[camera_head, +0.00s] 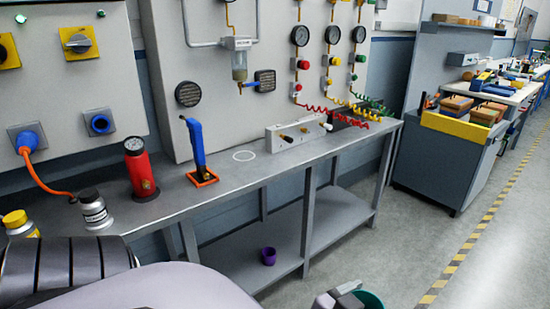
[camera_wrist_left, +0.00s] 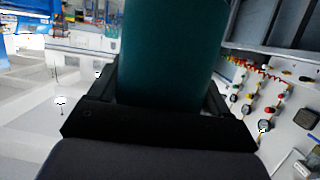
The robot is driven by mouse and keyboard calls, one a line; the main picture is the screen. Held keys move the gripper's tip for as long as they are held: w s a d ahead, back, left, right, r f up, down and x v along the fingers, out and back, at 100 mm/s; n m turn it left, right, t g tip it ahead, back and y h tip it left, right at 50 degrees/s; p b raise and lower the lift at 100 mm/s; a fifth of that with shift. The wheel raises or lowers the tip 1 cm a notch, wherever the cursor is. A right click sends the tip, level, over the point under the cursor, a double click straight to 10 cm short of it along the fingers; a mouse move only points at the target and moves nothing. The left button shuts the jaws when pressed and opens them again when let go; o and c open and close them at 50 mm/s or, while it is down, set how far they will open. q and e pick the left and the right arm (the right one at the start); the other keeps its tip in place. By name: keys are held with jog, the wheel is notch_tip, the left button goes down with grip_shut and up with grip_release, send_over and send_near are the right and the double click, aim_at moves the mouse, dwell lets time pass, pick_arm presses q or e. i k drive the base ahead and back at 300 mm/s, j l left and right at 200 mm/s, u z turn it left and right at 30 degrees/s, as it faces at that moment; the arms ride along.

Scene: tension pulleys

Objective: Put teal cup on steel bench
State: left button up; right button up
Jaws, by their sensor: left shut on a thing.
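The teal cup (camera_head: 371,300) shows only partly at the bottom edge of the head view, beside my left gripper (camera_head: 343,299). In the left wrist view the teal cup (camera_wrist_left: 172,50) fills the top middle, between the fingers of my left gripper (camera_wrist_left: 163,92), which is shut on it. Its far end is cut off by the frame. The steel bench (camera_head: 262,172) runs along the wall in the head view, and the cup is apart from it, on its front side. My right gripper is not in view.
A white ring (camera_head: 244,155) marks bare benchtop. A purple cup (camera_head: 268,256) is on the lower shelf.

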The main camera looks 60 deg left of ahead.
aim_at(244, 156)
jog(key=i+l+z, duration=0.1)
jog(key=i+l, duration=0.3)
jog(key=i, duration=0.35)
jog(key=i+u, duration=0.35)
jog(key=i+l+u, duration=0.1)
jog(key=i+u, duration=0.55)
jog(key=u, duration=0.15)
jog(key=i+u, duration=0.65)
jog(key=u, duration=0.25)
jog(key=i+u, duration=0.25)
jog(key=u, duration=0.2)
jog(key=i+u, duration=0.35)
jog(key=i+l+u, duration=0.15)
jog(key=i+u, duration=0.25)
jog(key=i+l, duration=0.3)
jog(key=i, duration=0.05)
